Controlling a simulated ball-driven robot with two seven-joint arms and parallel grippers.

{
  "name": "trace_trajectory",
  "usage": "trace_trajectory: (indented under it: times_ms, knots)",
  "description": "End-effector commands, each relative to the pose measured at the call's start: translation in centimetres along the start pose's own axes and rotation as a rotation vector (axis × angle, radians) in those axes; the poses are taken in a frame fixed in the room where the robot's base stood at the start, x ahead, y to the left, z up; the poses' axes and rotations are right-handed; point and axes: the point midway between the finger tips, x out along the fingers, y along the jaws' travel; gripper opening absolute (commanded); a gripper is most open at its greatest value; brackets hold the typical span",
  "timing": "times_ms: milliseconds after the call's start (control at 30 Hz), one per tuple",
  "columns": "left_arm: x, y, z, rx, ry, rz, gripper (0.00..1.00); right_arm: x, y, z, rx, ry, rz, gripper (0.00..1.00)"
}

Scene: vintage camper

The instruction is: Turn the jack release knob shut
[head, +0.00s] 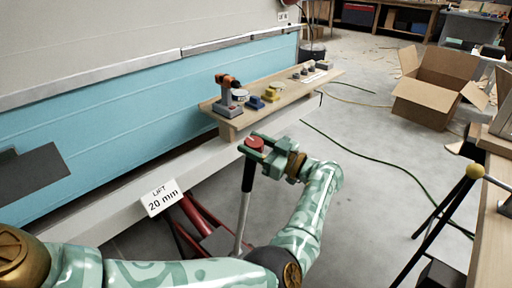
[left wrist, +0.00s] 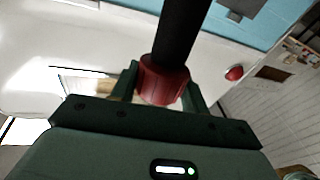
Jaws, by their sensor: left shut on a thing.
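A red knob (head: 255,142) sits at the top of a black and silver handle (head: 244,195) that leans up from the red jack (head: 200,222) on the floor. My left gripper (head: 258,149) is shut on the red knob, with a finger on each side. In the left wrist view the knob (left wrist: 163,80) sits between the dark fingers, and the black handle (left wrist: 182,30) runs away from it. The jack body is partly hidden behind my left arm. My right gripper is not in view.
An open cardboard box (head: 435,90) and green cables (head: 370,155) lie on the floor at right.

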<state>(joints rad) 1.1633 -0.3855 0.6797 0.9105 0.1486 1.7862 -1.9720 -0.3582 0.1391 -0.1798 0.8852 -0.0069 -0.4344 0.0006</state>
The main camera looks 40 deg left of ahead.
Motion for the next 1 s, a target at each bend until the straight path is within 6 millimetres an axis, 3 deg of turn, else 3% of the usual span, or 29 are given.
trace_trajectory:
  times_ms: [267,300,367,767,867,1000]
  knots:
    - [0.0,0.0,0.0,0.0,-0.001,0.0,0.22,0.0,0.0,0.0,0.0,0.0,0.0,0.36]
    - [0.0,0.0,0.0,0.0,-0.001,0.0,0.51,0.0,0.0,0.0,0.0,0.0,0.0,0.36]
    - [0.0,0.0,0.0,0.0,-0.001,0.0,0.67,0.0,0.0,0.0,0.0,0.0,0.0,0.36]
    - [-0.9,0.1,0.0,0.001,0.0,0.002,0.67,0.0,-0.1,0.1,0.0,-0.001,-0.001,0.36]
    - [-2.6,0.1,0.1,0.001,-0.001,0.004,0.67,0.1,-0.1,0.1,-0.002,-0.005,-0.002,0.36]
    - [-6.3,0.2,0.1,0.0,0.0,0.006,0.67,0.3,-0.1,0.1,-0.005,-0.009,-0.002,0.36]
